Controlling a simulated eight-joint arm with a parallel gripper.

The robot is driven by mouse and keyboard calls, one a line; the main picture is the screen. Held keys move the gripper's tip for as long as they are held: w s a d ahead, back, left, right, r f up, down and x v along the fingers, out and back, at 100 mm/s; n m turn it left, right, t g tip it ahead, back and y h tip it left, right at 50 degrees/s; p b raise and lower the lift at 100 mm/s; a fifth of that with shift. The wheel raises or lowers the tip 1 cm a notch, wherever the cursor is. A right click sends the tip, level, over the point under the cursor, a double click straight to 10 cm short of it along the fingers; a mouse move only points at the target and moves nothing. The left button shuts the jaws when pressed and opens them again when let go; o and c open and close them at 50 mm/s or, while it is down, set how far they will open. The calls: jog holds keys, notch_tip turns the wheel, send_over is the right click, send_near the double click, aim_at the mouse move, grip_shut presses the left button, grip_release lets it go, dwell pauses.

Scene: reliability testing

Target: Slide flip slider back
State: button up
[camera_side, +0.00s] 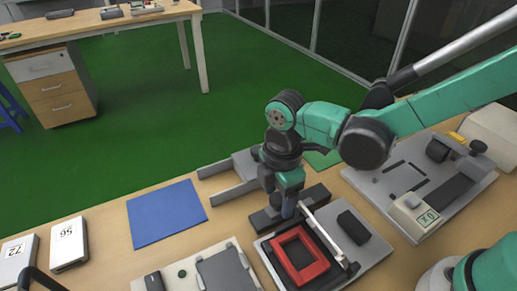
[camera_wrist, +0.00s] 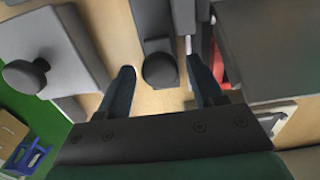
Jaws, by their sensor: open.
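My gripper (camera_side: 287,207) points down at the back-left edge of a fixture with a red frame (camera_side: 298,258) on a grey plate (camera_side: 370,262). In the wrist view my gripper (camera_wrist: 161,68) is open, its two dark fingers apart. A dark round-ended knob (camera_wrist: 160,68) on a dark bar shows between the fingers, with gaps on both sides; I cannot tell its height relative to the fingertips. It may be the flip slider. In the side view my gripper partly hides a dark block (camera_side: 265,219). A light rod (camera_side: 325,236) lies along the red frame.
A grey forked fixture (camera_side: 230,175) stands behind my gripper; a grey block with a round knob (camera_wrist: 25,75) is left in the wrist view. A black block (camera_side: 353,227) and another fixture (camera_side: 425,185) are right. A flat blue mat (camera_side: 167,212) lies left.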

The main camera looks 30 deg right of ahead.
aim_at(278, 198)
jog(key=shift+r, duration=0.1)
jog(key=shift+r, duration=2.2)
